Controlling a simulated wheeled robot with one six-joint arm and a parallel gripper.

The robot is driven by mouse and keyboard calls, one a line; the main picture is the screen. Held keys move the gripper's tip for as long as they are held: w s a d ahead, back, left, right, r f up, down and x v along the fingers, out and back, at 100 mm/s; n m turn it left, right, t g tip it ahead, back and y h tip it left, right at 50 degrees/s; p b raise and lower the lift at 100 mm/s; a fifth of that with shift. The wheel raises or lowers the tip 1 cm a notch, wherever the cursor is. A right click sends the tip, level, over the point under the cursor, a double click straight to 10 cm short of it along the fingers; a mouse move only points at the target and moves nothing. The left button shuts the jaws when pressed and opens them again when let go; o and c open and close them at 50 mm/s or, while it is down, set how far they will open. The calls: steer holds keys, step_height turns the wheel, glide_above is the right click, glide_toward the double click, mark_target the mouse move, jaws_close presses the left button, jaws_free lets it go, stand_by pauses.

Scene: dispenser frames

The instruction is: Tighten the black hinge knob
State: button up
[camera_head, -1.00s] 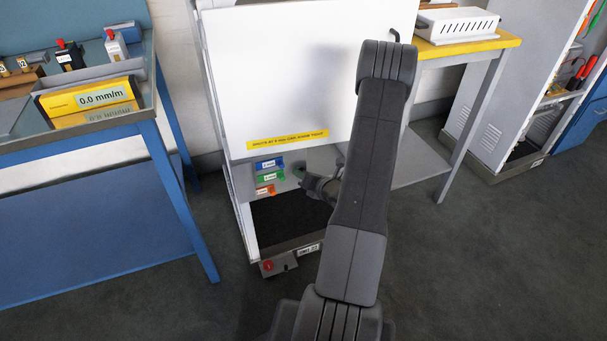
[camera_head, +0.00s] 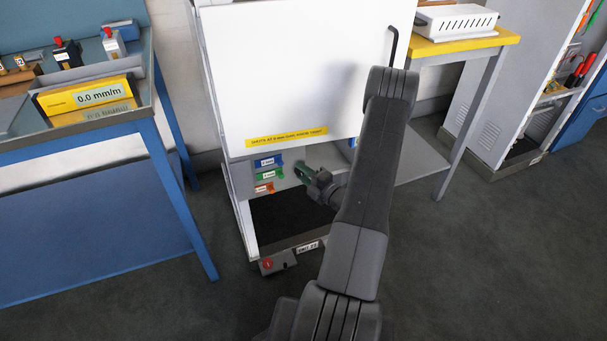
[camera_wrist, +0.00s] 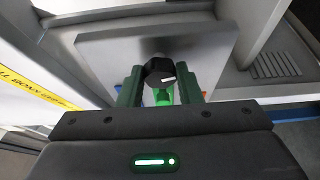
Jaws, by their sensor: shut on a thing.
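The black hinge knob (camera_wrist: 160,71), a round dark knob with a white pointer mark, sits between the green fingers of my gripper (camera_wrist: 160,84) in the wrist view. The fingers are shut on it, one on each side. In the head view my gripper (camera_head: 304,173) is below the lower edge of a white panel (camera_head: 290,75), just right of the coloured tags; the knob cannot be made out there. A pale grey plate (camera_wrist: 110,55) shows behind the knob in the wrist view.
The panel carries a yellow label strip (camera_head: 288,137). Blue, green and orange tags (camera_head: 268,175) are left of my gripper. A blue bench (camera_head: 90,140) stands left, a yellow-edged table (camera_head: 465,44) right. The floor at front right is clear.

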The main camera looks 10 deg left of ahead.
steer(key=shift+f+m+t+y, duration=0.15)
steer(key=shift+m+t+y, duration=0.25)
steer(key=shift+m, duration=1)
steer(key=o, duration=1)
steer(key=shift+c, duration=0.2)
steer(key=shift+d, duration=0.15)
steer(key=v, duration=1.3)
steer(key=shift+s+d, duration=0.2)
steer(key=shift+s, duration=0.05)
steer(key=shift+a+f, duration=0.1)
steer(key=x, duration=1.3)
steer(key=shift+w+a, duration=0.25)
steer(key=shift+w, duration=0.05)
